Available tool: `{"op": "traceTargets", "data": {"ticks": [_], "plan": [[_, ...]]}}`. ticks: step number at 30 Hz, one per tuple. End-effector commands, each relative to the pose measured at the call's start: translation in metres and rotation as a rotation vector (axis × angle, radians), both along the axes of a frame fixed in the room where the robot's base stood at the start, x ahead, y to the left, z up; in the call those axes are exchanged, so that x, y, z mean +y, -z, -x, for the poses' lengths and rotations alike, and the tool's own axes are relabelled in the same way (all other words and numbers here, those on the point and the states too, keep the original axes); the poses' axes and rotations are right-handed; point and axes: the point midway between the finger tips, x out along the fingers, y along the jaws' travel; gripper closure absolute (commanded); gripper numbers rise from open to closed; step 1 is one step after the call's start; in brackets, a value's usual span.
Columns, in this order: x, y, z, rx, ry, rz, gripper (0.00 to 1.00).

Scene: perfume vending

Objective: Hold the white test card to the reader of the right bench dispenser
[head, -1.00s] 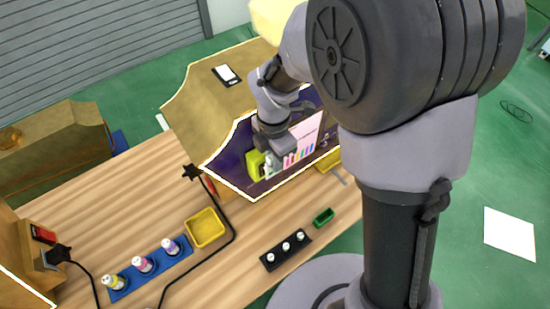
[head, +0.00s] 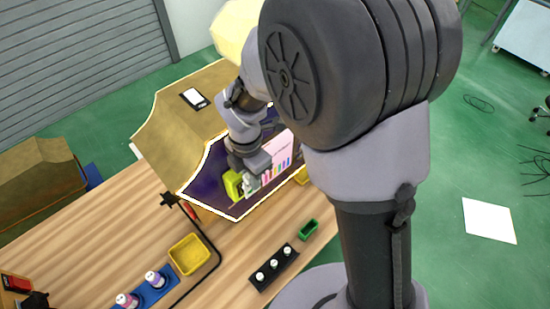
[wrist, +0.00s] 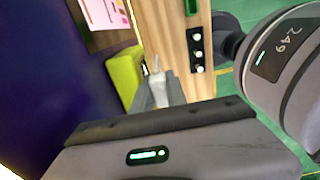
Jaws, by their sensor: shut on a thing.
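The right bench dispenser (head: 152,140) is a wooden housing with a dark purple front edged in white. A lime-green block (head: 232,186), perhaps its reader, sits on that front; it also shows in the wrist view (wrist: 124,74). My gripper (head: 252,183) is at the front, just right of the lime block. In the wrist view my gripper (wrist: 158,82) is shut on a thin pale piece (wrist: 155,64), which I take as the white test card. Most of it is hidden by the fingers. I cannot tell whether it touches the block.
A pink-white panel with coloured bars (head: 281,158) is beside my gripper. On the bench are a yellow tray (head: 187,254), a green tray (head: 308,230), a black holder with white-topped items (head: 274,264) and a blue rack of bottles (head: 150,291). A black cable crosses the wood.

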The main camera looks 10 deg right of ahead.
Motion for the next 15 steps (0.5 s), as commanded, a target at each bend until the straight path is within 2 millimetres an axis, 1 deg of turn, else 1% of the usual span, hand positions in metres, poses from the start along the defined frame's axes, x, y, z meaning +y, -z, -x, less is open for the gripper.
{"op": "traceTargets", "data": {"ticks": [2, 15], "plan": [[-0.004, 0.000, 0.005, 0.000, 0.001, 0.000, 1.00], [-0.039, 0.000, 0.057, -0.001, 0.001, -0.001, 1.00]]}}
